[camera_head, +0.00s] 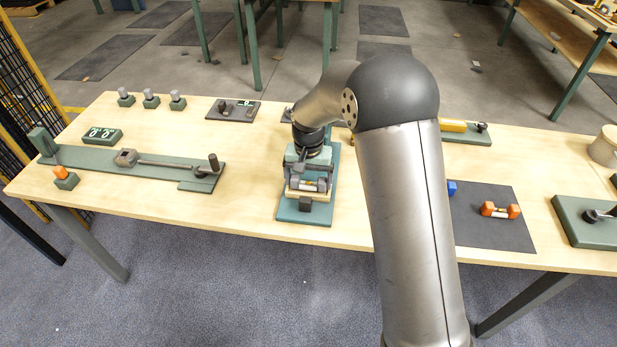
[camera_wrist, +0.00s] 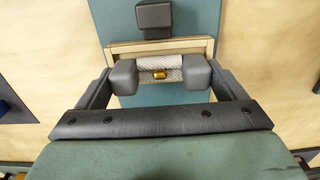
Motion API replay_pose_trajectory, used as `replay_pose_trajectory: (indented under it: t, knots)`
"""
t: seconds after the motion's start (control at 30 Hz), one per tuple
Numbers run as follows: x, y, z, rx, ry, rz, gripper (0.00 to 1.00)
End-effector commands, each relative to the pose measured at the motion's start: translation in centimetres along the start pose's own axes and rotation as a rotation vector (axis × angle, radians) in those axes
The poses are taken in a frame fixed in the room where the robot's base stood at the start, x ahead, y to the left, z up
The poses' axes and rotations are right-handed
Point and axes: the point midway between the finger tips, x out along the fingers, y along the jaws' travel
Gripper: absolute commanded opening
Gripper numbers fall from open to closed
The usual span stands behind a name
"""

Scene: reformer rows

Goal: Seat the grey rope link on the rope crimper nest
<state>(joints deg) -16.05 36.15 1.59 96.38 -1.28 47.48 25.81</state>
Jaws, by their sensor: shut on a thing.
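My gripper (camera_wrist: 160,78) is shut on the grey rope link (camera_wrist: 127,77), with one finger at each end. The link has two grey end blocks, a pale ribbed rope span and a small gold sleeve in the middle. The rope crimper nest is a teal base plate (camera_head: 290,216) with a pale wooden frame (camera_wrist: 160,45) and a dark block (camera_wrist: 153,16) at its front. The link is over the nest, close to the frame. Whether it touches or rests in the nest I cannot tell. In the head view my gripper (camera_head: 308,184) is over this plate, partly hiding the nest.
A long green fixture with a rod (camera_head: 90,160) lies at the left. A dark mat (camera_head: 490,235) with an orange-ended link (camera_head: 500,210) and a blue piece (camera_head: 452,187) lies right of my arm. Bare tabletop (camera_head: 245,190) lies left of the crimper.

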Motion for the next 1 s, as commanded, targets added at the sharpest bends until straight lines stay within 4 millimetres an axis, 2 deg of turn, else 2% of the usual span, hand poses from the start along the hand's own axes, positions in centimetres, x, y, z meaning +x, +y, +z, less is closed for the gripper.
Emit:
replay_pose_trajectory:
  t: [0.37,0.4,0.43,0.67,0.83,1.0]
  knots:
    - [1.0,0.0,0.0,0.0,0.0,0.0,0.67]
    - [1.0,0.0,0.0,0.0,0.001,0.0,0.96]
    - [0.9,0.0,0.0,0.0,0.001,0.0,1.0]
    - [0.8,0.0,0.0,0.0,0.001,0.0,1.0]
    - [-0.8,-0.1,-0.1,0.0,0.004,-0.002,1.0]
    - [-4.5,-0.1,-0.1,0.0,0.005,-0.003,1.0]
